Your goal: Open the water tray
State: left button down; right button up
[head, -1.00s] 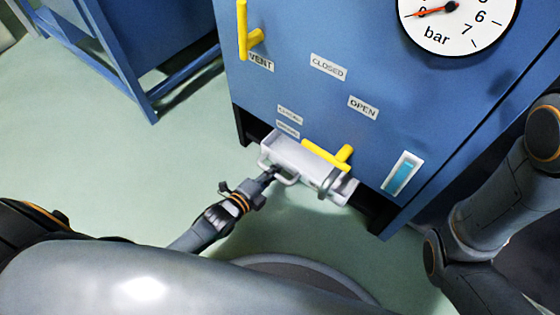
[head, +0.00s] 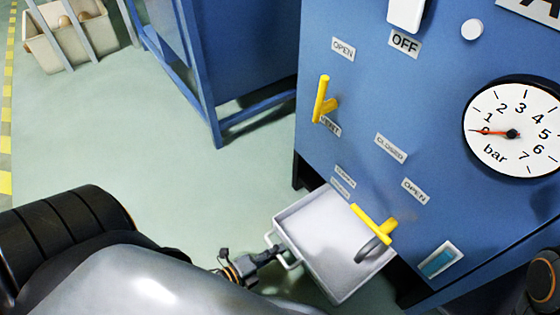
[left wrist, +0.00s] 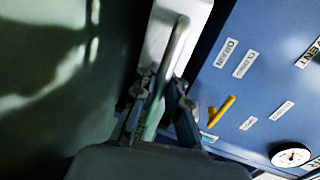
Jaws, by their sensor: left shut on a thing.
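The water tray (head: 330,232) is a pale grey, shallow square box standing well out from the low front of the blue cabinet. It looks empty. My left gripper (head: 277,254) is shut on the tray's bar handle (head: 290,258) at its outer edge. In the left wrist view, the gripper (left wrist: 164,108) has its fingers either side of the pale handle (left wrist: 176,50), with the white tray front (left wrist: 160,30) behind. My right gripper is out of view; only a piece of that arm shows at the right edge.
The blue cabinet (head: 400,110) has a yellow lever (head: 375,224) above the tray and another yellow lever (head: 321,100) higher up. A pressure gauge (head: 513,132) reads near zero. A blue frame (head: 213,95) stands behind at left.

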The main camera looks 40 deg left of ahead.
pick_arm(q)
jog(key=shift+r, duration=0.1)
jog(key=c, duration=1.4)
grip_release()
jog(key=v, duration=1.2)
